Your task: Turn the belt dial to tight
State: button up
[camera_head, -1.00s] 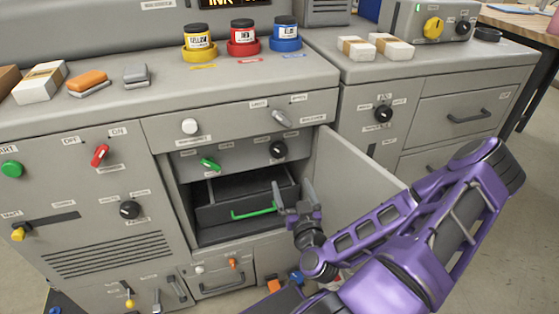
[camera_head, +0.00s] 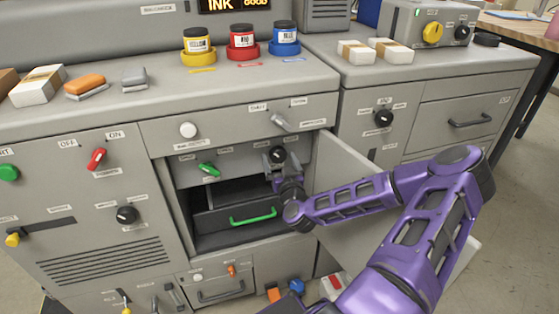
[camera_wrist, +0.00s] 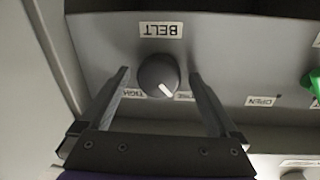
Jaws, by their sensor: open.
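The belt dial (camera_wrist: 158,76) is a round black knob with a white pointer line, on a grey panel inside the open cabinet. In the wrist view its BELT label (camera_wrist: 161,30) appears upside down. The pointer aims to the lower right in that view. A label that seems to read TIGHT (camera_wrist: 132,94) is at the dial's lower left; a second label (camera_wrist: 185,96) at lower right is partly hidden by a finger. My gripper (camera_head: 279,156) is open, with one finger on each side of the dial and gaps showing in the wrist view. The dial also shows in the head view (camera_head: 278,152).
A green knob (camera_head: 208,169) is left of the dial on the same panel. Below is a dark drawer with a green handle (camera_head: 253,217). The open cabinet door (camera_head: 345,185) stands close at the right of my gripper. A grey lever (camera_head: 284,122) sits above.

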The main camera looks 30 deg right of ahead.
jog(key=c, duration=1.4)
jog(key=m, duration=0.3)
jog(key=shift+r, duration=0.1)
jog(key=m, duration=0.4)
jog(key=shift+g+y+p, duration=0.3)
jog(key=shift+p, duration=0.1)
jog(key=m, duration=0.4)
jog(key=shift+y, duration=0.3)
jog(key=shift+m+y, duration=0.3)
jog(key=shift+m, duration=1.7)
jog(key=shift+o, duration=0.2)
